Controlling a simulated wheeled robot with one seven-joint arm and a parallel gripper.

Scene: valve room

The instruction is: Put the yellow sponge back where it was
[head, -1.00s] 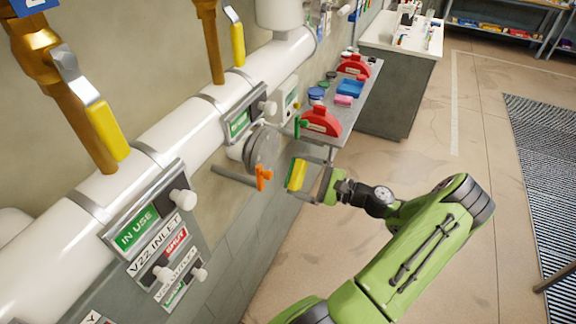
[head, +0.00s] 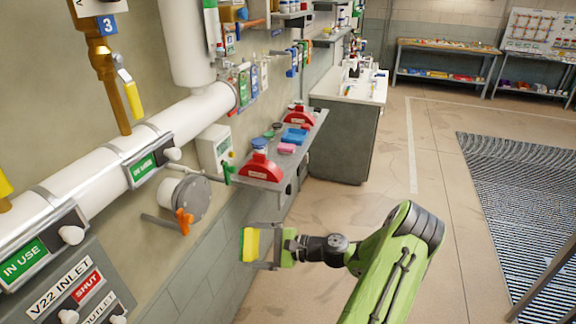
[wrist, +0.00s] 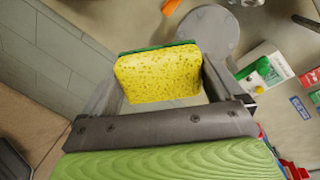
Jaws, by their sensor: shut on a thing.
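The yellow sponge (head: 251,245) has a green backing and is held by my gripper (head: 262,247), which is shut on it. In the wrist view the sponge (wrist: 160,75) sits between the two fingers, its porous yellow face toward the camera and the green layer on its far edge. It is in the air, below and in front of the grey wall shelf (head: 262,183) in the head view. The shelf carries red lockout-like devices (head: 260,168), a blue tray (head: 294,136), a pink block (head: 286,148) and small jars. I cannot tell the sponge's earlier place.
A round grey flange (head: 188,199) with an orange handle (head: 184,222) sticks out of the wall left of my gripper. A counter (head: 345,90) stands beyond. The floor to the right is open.

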